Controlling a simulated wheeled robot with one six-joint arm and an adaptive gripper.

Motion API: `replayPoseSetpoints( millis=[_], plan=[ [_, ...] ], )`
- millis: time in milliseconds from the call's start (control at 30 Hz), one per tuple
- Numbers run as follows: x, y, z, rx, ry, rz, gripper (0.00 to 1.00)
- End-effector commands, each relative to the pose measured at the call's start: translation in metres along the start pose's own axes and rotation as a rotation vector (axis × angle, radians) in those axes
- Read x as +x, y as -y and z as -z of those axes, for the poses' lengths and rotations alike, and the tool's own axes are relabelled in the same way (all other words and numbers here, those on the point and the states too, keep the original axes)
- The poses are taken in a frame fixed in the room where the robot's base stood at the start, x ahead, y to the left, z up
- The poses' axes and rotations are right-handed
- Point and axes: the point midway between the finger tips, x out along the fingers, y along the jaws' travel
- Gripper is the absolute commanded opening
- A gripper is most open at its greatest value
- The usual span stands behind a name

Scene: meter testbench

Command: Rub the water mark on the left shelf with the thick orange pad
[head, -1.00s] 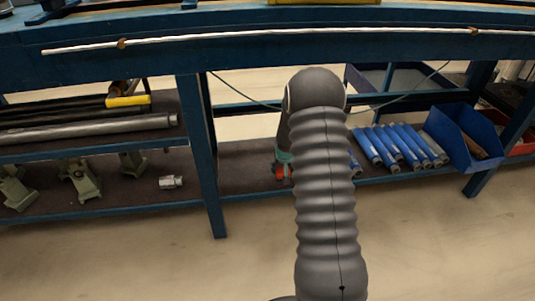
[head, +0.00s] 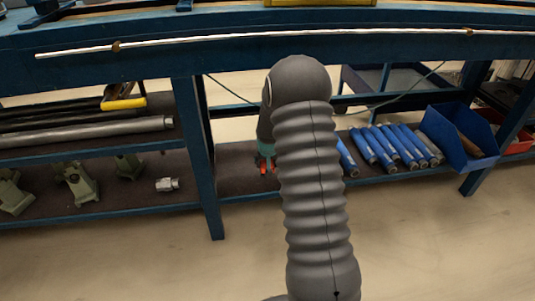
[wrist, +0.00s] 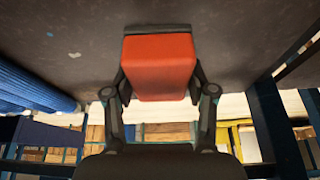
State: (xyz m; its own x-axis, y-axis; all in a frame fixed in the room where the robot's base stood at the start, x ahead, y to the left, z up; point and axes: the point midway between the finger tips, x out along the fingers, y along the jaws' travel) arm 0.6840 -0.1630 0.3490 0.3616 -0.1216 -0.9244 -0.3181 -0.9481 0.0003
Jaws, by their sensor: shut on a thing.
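My gripper (wrist: 160,85) is shut on the thick orange pad (wrist: 160,68), a red-orange block gripped by its two sides. In the head view the gripper (head: 266,163) points down over the dark lower shelf (head: 236,177), just right of a blue bench leg. Part of it is hidden behind my arm. The pad's far end is close to the shelf surface; I cannot tell whether they touch. In the wrist view the shelf surface (wrist: 240,40) fills the top. A few pale specks show there, left of the pad, but I cannot make out a clear water mark.
Blue cylinders (head: 392,146) lie right of my gripper, with a blue bin (head: 452,140) beyond. The blue leg (head: 198,160) stands close on the left. Left of it are a metal fitting (head: 167,184) and green stands (head: 78,184). The bench top hangs above.

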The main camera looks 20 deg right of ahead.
Motion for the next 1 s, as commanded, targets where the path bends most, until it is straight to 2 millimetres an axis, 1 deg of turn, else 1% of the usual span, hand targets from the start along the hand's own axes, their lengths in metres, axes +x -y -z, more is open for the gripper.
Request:
replayPoseSetpoints(
  millis=[33, 100, 333, 767, 867, 967, 1000],
  plan=[
    [-0.007, 0.0, 0.004, 0.0, -0.002, 0.0, 0.18],
    [-0.013, 0.0, 0.006, 0.0, -0.003, 0.0, 0.18],
    [-0.029, 0.0, 0.013, -0.001, -0.001, 0.0, 0.18],
    [-0.031, 0.002, 0.011, -0.005, 0.0, 0.002, 0.18],
    [-0.033, 0.014, -0.002, -0.027, 0.0, 0.014, 0.18],
    [-0.035, 0.036, -0.031, -0.074, 0.005, 0.036, 0.18],
    [-0.037, 0.047, -0.045, -0.098, 0.005, 0.047, 0.18]
  ],
)
